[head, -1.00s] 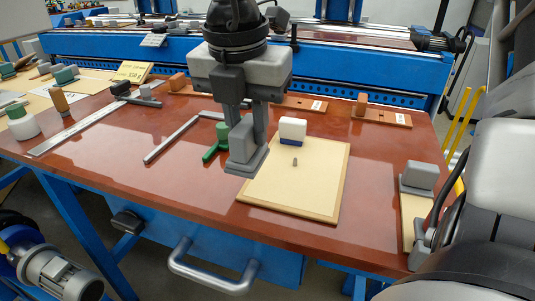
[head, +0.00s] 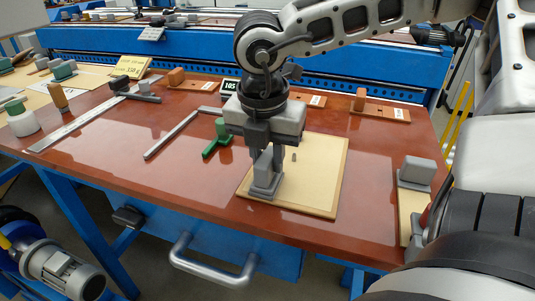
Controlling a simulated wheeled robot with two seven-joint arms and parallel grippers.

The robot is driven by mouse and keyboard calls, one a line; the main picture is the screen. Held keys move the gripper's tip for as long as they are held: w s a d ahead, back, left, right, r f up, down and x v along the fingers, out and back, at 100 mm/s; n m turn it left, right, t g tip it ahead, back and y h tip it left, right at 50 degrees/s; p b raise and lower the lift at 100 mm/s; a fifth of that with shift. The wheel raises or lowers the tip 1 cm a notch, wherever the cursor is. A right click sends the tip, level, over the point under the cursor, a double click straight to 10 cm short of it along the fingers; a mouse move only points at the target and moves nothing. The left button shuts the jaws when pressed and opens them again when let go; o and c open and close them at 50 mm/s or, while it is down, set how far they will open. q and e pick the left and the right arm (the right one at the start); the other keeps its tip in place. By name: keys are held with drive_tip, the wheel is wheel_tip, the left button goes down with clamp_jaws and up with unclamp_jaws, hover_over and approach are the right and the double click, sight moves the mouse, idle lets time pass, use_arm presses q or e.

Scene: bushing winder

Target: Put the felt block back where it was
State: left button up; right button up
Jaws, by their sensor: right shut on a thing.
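My right gripper (head: 265,162) points down over the left part of the beige board (head: 315,180). It is shut on a grey block with a flat, wider base (head: 263,190), which I take to be the felt block. The block is upright, and its base shows against the board's left part. I cannot tell whether it touches the board. A small grey peg (head: 294,156) stands on the board to the right of the gripper. My left gripper is not in view.
Another grey block (head: 416,170) sits on a beige strip at the right edge. Wooden holders (head: 380,113) line the back. The red table between board and strip is clear.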

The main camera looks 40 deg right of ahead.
sight(263, 161)
drive_tip(key=shift+f+b, duration=0.3)
drive_tip(key=o, duration=0.9)
drive_tip(key=shift+r, duration=0.15)
drive_tip(key=shift+o, duration=0.3)
drive_tip(key=shift+r+p, duration=0.35)
drive_tip(key=shift+p, duration=0.35)
wheel_tip(263, 161, up, 12)
drive_tip(key=a, duration=0.1)
drive_tip(key=shift+s+a+f+b, duration=0.25)
drive_tip(key=shift+s+a+b, duration=0.05)
drive_tip(key=shift+s, duration=0.05)
